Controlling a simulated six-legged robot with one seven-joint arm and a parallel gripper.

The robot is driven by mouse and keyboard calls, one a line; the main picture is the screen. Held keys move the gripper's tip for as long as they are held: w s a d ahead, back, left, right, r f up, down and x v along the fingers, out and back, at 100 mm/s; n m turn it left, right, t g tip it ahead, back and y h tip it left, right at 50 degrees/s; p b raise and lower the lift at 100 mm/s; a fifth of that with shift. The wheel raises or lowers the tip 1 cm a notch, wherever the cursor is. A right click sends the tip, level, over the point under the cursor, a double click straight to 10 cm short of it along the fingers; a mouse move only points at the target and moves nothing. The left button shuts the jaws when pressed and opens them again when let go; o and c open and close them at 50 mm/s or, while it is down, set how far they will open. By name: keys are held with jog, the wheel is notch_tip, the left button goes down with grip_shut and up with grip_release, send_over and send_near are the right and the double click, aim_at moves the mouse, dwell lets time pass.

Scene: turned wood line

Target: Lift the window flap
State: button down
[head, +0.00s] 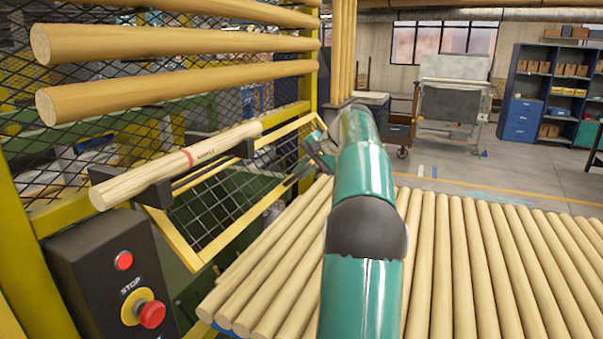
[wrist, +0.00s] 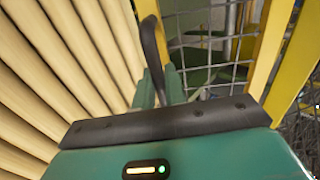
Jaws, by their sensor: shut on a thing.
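The window flap (head: 168,238) is a yellow-framed panel of dark wire mesh in the head view, left of my arm. It slants out from the fence opening. Part of its frame and mesh also shows in the wrist view (wrist: 266,50). My gripper (head: 318,153) is at the flap's right end in the head view, small and partly hidden by my arm. In the wrist view my gripper (wrist: 158,78) has its two teal fingers shut on a dark curved handle (wrist: 150,38) beside the mesh. Where the handle joins the flap is not clear.
A marked wooden rod (head: 150,178) lies on black brackets just above the flap. More rods (head: 180,45) run across the fence above. A black box with a red stop button (head: 152,314) stands at lower left. Rows of rods (head: 450,270) cover the table under my arm.

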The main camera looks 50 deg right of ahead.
jog(key=shift+r, duration=0.15)
jog(key=c, duration=1.6)
grip_release()
jog(key=shift+d, duration=0.1)
jog(key=shift+o, duration=0.2)
